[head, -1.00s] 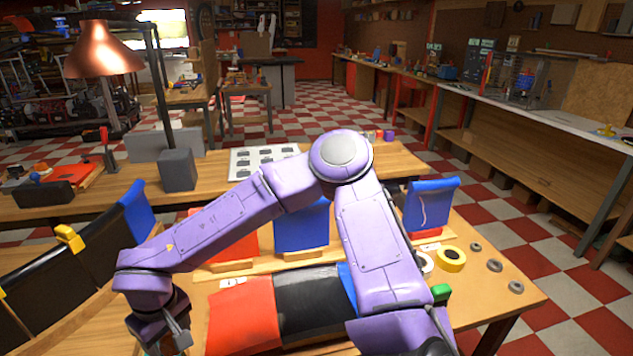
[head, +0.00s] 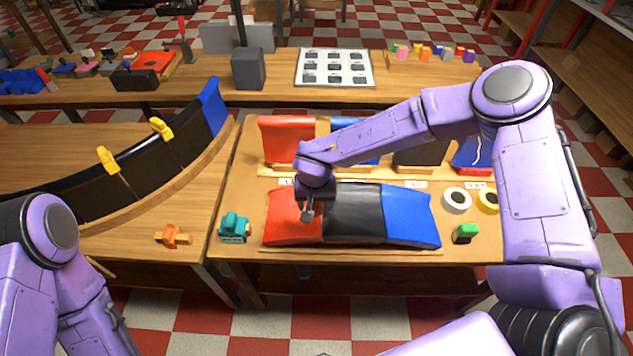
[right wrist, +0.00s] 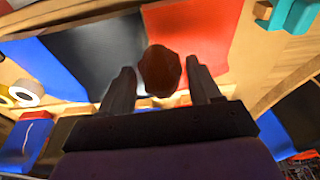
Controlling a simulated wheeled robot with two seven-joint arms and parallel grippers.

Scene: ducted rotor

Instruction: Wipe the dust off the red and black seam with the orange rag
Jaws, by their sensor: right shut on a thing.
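A curved panel assembly lies on the middle bench, with a red section (head: 285,228), a black section (head: 355,213) and a blue section (head: 408,215). The red and black seam (head: 325,226) runs front to back. My right gripper (head: 308,214) points down over the red section close to this seam. In the right wrist view it is shut on a dark, rounded reddish-brown thing (right wrist: 160,72), too shaded to name surely as the orange rag. This thing covers part of the seam; contact is unclear. An orange thing with a wooden part (head: 172,236) lies on the left bench. My left gripper is out of view.
A teal tool (head: 234,228) stands left of the red section. A green-topped block (head: 465,233) and tape rolls (head: 456,201) are to the right. Upright red (head: 285,140) and blue panels stand behind. A black curved panel (head: 140,170) with yellow clamps fills the left bench.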

